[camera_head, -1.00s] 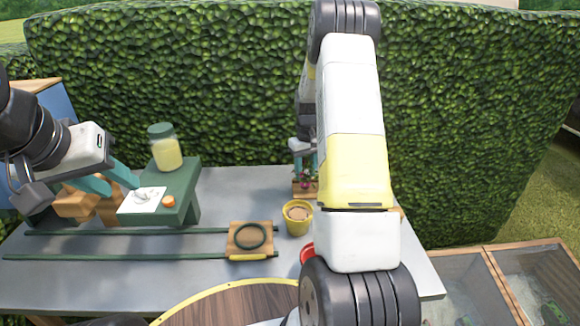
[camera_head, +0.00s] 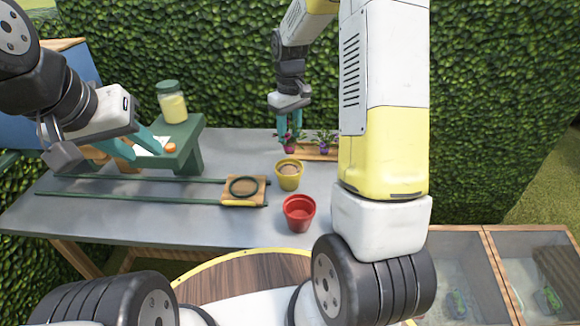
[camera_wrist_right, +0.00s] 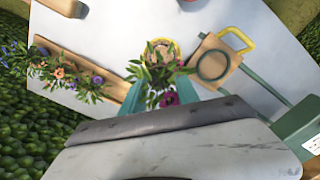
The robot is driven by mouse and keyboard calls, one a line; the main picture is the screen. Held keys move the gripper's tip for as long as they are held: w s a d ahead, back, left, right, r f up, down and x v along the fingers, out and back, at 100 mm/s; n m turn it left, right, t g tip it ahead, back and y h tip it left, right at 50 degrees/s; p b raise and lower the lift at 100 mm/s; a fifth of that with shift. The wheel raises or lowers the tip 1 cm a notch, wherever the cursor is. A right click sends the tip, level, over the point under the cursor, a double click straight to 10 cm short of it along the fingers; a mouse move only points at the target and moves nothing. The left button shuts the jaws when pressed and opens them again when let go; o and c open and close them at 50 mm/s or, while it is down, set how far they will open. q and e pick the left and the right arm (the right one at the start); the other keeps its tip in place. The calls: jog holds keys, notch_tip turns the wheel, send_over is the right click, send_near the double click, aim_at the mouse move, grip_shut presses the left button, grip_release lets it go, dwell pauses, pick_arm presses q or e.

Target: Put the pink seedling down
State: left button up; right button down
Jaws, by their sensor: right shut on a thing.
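The pink seedling (camera_head: 289,148) hangs in my right gripper (camera_head: 290,136), just behind and above the rim of the yellow pot (camera_head: 289,177). In the right wrist view the teal fingers (camera_wrist_right: 164,92) close around the seedling, whose pink-purple flower (camera_wrist_right: 168,99) and green leaves show between them. The yellow pot's rim (camera_wrist_right: 176,49) shows behind the leaves, which partly hide its brown filling. The seedling's lower end is hidden. My left gripper (camera_head: 146,152) is open and empty, with its fingers apart beside the green stand.
A wooden tray (camera_head: 325,157) with other seedlings stands right of my right gripper. A red pot (camera_head: 299,213) stands in front of the yellow pot. A wooden block with a green ring (camera_head: 244,190) lies left of it. A jar (camera_head: 172,103) stands on the green stand (camera_head: 188,150).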

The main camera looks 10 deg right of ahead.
aim_at(289, 142)
jog(key=f, duration=0.5)
jog(key=shift+s+a+f, duration=0.15)
jog(key=shift+s+f, duration=0.05)
jog(key=shift+s, duration=0.2)
jog(key=shift+f, duration=2.25)
jog(key=shift+f, duration=0.1)
jog(key=c, duration=1.2)
grip_release()
